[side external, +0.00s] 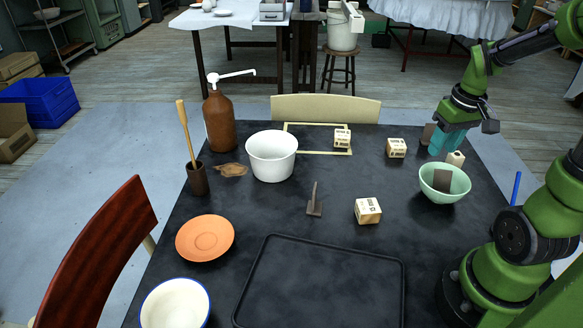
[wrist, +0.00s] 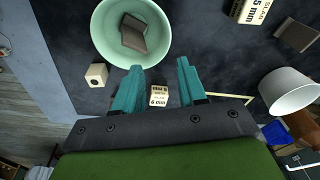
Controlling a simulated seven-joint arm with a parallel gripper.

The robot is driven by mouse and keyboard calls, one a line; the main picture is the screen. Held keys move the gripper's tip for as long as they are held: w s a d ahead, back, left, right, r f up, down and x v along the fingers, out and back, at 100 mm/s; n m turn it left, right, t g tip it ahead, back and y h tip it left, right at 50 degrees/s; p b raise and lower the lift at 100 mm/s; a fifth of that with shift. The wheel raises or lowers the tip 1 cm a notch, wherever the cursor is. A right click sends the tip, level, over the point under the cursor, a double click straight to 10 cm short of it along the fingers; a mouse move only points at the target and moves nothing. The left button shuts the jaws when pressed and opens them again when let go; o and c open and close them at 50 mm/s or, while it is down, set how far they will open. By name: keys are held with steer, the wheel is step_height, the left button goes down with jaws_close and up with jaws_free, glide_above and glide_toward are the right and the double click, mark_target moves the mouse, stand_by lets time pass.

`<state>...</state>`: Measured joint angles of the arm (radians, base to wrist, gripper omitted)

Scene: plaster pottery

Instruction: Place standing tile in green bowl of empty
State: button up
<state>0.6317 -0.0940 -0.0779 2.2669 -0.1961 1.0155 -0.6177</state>
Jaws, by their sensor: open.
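The pale green bowl (side external: 459,197) stands at the table's right. A brown tile piece (side external: 442,180) lies inside it; the wrist view shows two brown faces there (wrist: 133,38), and I cannot tell if they are one piece. Another brown tile (side external: 315,203) stands mid-table with an upright part on a flat foot; it seems to show at the wrist view's right edge (wrist: 297,36). A further brown piece (side external: 428,133) is partly hidden behind my gripper. My gripper (side external: 444,147) is open, with nothing seen between its teal fingers, behind the bowl in the side view.
Boxes (side external: 342,138) (side external: 396,148) (side external: 368,211) and a small cream block (side external: 456,158) stand around. A white bowl (side external: 272,165), brown pump bottle (side external: 219,120), orange plate (side external: 205,238) and black tray (side external: 320,285) occupy the left and front.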

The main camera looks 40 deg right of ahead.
steer(key=a+r+t+y, duration=0.1)
steer(key=a+r+t, duration=0.2)
steer(key=a, duration=0.7)
steer(key=a+r+t+y, duration=0.1)
steer(key=a+r+t, duration=0.1)
steer(key=a+r, duration=0.5)
steer(key=a, duration=0.4)
steer(key=shift+w+a+n+t, duration=0.15)
steer(key=shift+w+n+t, duration=0.15)
steer(key=shift+w+t, duration=0.1)
